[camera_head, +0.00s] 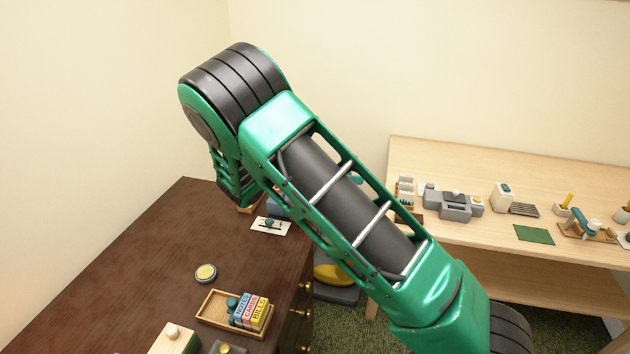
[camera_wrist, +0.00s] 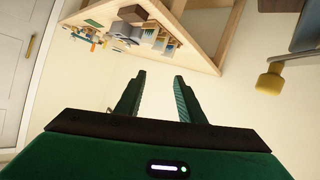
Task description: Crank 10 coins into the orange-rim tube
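My gripper (camera_wrist: 158,82) shows in the wrist view with its two green fingers apart and nothing between them. It points at a bare cream wall, away from any object. In the head view my green arm crosses the middle, and I cannot make out the gripper there. I cannot pick out the orange-rim tube, the coins or the crank for certain in either view. A grey machine (camera_head: 453,206) stands on the light wooden bench (camera_head: 480,165) at the right. My arm hides part of the space between desk and bench.
The dark desk (camera_head: 130,260) holds a wooden tray (camera_head: 212,307) with labelled boxes (camera_head: 250,312), a round tin (camera_head: 206,273) and a white card (camera_head: 270,226). A green mat (camera_head: 534,234) lies on the bench. In the wrist view a yellow knob (camera_wrist: 269,82) hangs at the right.

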